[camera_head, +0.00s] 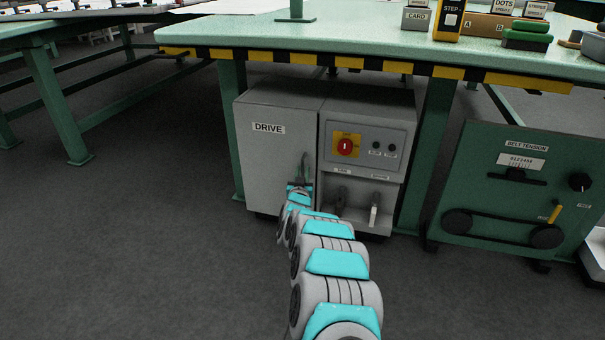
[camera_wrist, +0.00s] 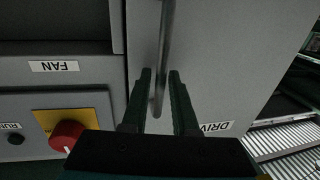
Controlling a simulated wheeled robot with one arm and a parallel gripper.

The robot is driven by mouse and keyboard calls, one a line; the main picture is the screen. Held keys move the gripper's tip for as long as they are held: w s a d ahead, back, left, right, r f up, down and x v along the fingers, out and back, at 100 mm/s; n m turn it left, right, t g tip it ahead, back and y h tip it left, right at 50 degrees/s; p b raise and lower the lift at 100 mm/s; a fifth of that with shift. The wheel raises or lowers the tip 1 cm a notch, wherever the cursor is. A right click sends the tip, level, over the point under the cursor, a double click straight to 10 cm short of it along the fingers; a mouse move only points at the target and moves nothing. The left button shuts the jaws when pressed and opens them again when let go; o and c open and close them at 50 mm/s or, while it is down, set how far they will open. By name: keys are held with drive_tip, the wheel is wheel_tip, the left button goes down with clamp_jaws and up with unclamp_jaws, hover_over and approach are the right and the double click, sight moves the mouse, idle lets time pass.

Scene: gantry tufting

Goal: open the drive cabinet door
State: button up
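The grey drive cabinet door (camera_head: 268,160), labelled DRIVE, is on the left of the cabinet under the table and looks shut. In the wrist view the door (camera_wrist: 215,60) appears upside down. Its thin bar handle (camera_wrist: 163,45) runs up between the two fingers of my gripper (camera_wrist: 160,75). The fingers are apart, one on each side of the bar, with a gap visible beside it. In the head view my gripper (camera_head: 303,178) is at the lower right of the door, by its right edge, and partly hides the handle.
Right of the door is a panel with a red knob on a yellow plate (camera_head: 346,146) and small switches below. A green belt tension unit (camera_head: 520,190) stands farther right. A table edge with yellow and black stripes (camera_head: 398,67) overhangs the cabinet. The floor (camera_head: 150,240) at left is clear.

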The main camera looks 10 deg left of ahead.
idle(0.3)
clamp_jaws()
drive_tip(key=shift+r, duration=0.1)
idle(1.2)
